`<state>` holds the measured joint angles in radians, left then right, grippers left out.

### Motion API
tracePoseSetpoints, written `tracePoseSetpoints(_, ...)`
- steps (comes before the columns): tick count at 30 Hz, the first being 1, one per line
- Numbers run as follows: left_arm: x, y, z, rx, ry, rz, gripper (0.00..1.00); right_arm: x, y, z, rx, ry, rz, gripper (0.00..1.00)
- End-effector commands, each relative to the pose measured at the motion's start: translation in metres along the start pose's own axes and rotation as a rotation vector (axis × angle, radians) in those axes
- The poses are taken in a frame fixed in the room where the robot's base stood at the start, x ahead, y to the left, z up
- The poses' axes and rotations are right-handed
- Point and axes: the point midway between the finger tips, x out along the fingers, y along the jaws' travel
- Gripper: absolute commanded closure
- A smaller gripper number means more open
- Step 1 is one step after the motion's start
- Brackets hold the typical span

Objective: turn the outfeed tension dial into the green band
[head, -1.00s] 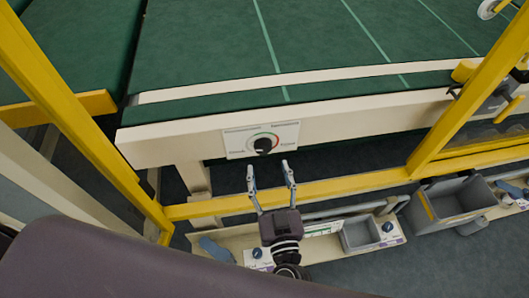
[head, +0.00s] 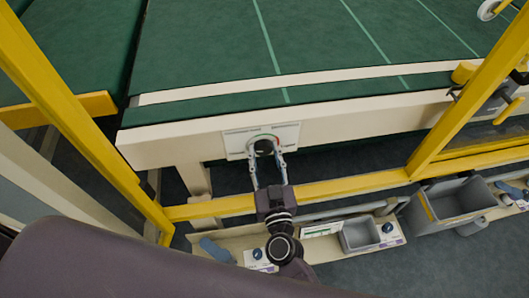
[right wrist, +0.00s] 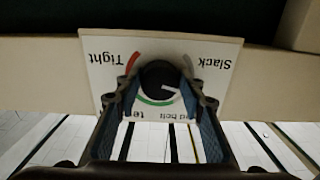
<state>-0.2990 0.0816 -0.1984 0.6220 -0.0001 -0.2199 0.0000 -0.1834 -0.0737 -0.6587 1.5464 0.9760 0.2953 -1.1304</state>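The outfeed tension dial is a round black knob (head: 263,147) on a white label plate (head: 287,134) on the cream beam. It also shows in the right wrist view (right wrist: 155,76), where the lettering is upside down. There, a red arc lies near "Tight", a green arc (right wrist: 155,102) along the knob's lower side, and a grey arc near "Slack". A short white mark on the knob points rightward, off the green arc. My right gripper (head: 266,154) is open, its fingers on both sides of the knob; I cannot tell whether they touch it. My left gripper is not in view.
A yellow rail (head: 340,186) runs below the beam, with yellow posts at left and right. Below it is a cream shelf with a grey tray (head: 359,235) and small blue knobs. A grey bin (head: 452,205) stands at right. Green belt surface (head: 210,45) lies behind.

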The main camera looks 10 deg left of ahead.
Motion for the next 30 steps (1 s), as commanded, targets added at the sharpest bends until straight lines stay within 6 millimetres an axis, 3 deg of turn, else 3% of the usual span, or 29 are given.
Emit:
tracePoseSetpoints(5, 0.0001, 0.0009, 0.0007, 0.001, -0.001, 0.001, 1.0, -0.0002, 0.0, 0.0002, 0.0, 0.0, 0.0, 0.88)
tracePoseSetpoints(17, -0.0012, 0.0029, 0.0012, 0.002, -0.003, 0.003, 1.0, -0.0003, -0.0005, 0.0, 0.083, -0.001, 0.0, 0.88)
tracePoseSetpoints(30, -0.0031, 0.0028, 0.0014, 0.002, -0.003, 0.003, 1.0, -0.0005, -0.0015, 0.0003, 0.451, -0.002, 0.0, 0.88)
